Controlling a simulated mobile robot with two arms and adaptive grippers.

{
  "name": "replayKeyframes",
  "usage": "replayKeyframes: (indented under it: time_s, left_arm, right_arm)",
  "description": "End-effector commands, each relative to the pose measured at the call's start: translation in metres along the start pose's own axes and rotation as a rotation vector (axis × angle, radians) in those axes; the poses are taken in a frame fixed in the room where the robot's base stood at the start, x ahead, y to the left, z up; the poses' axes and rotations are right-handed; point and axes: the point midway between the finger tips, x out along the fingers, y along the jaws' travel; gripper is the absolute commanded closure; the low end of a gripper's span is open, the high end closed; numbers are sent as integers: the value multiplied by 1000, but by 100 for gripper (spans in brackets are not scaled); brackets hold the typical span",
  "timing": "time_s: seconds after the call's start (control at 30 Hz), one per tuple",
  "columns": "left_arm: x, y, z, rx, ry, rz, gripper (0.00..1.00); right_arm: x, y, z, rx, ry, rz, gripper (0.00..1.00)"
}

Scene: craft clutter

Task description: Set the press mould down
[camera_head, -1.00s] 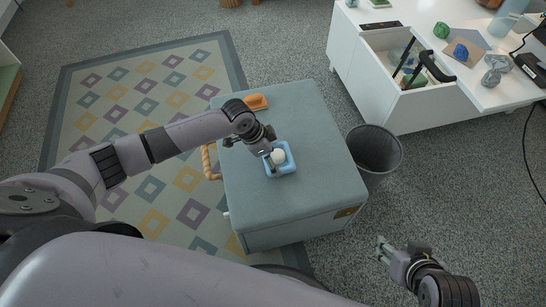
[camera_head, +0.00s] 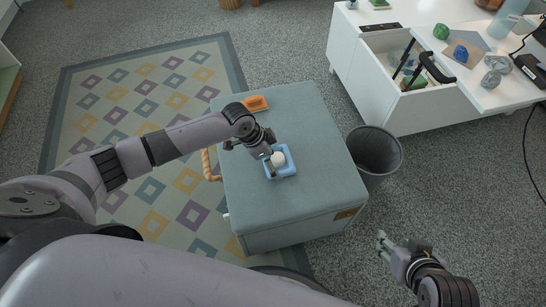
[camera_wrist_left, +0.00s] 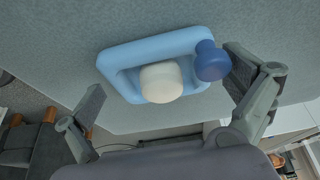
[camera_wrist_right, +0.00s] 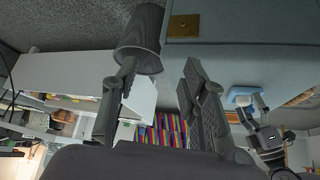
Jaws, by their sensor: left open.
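A light blue tray-like piece (camera_head: 290,173), perhaps the press mould, rests on the grey-green padded top. A rounded white piece (camera_head: 278,158) sits in its hollow; it also shows in the left wrist view (camera_wrist_left: 161,82). A dark blue knobbed piece (camera_wrist_left: 211,62) is at the tray's right rim, close to one finger of my left gripper (camera_wrist_left: 163,72). My left gripper is open, its fingers either side of the tray. Whether a finger touches the tray or knob I cannot tell. My right gripper (camera_head: 382,248) is open and empty, off to the right above the floor.
The padded box (camera_head: 310,115) has free room around the tray. An orange object (camera_head: 256,103) lies near its far left edge. A dark bin (camera_head: 374,150) stands at its right. A white desk with an open drawer (camera_head: 420,100) holds craft clutter. A patterned rug lies left.

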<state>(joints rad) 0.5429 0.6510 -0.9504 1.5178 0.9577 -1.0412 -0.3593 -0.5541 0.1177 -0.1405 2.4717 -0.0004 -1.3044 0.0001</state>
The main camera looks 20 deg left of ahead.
Motion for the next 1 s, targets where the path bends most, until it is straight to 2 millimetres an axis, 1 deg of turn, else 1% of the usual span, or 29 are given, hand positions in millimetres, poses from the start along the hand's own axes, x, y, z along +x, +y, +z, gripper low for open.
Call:
replayKeyframes:
  time_s: [0.07, 0.17, 0.33, 0.4, 0.47, 0.6, 0.7, 0.87, 0.97, 1.0]
  left_arm:
    - [-5, 0, -1, 1, 1, -1, 0]
    - [-14, -1, -1, 0, 1, -2, 0]
    - [-36, 0, -1, 1, -1, -2, 0]
    - [-57, -1, -2, 1, 1, -3, 0]
    - [-71, 0, -1, 2, 0, -2, 0]
    - [-98, 0, -1, 1, -1, -2, 0]
    - [-110, 0, -1, 0, 0, -1, 0]
    - [-120, 0, -1, 0, 0, 0, 0]
    - [-121, 1, -1, 0, 0, 1, 0]
    - [-119, 5, -2, 2, 2, 4, 0]
  right_arm:
    - [-2, 0, 4, 0, -24, 1, 60]
    - [-7, 3, 22, 3, -107, 5, 60]
    - [-22, 7, 58, 9, -277, 13, 60]
    - [-30, 7, 56, 9, -287, 14, 60]
    - [-34, 7, 56, 10, -301, 14, 60]
    - [-40, 8, 51, 10, -297, 14, 60]
    - [-27, 7, 55, 9, -304, 13, 60]
    - [-17, 7, 58, 9, -307, 12, 60]
    - [-16, 7, 58, 9, -305, 12, 60]
    - [-15, 7, 58, 9, -305, 12, 60]
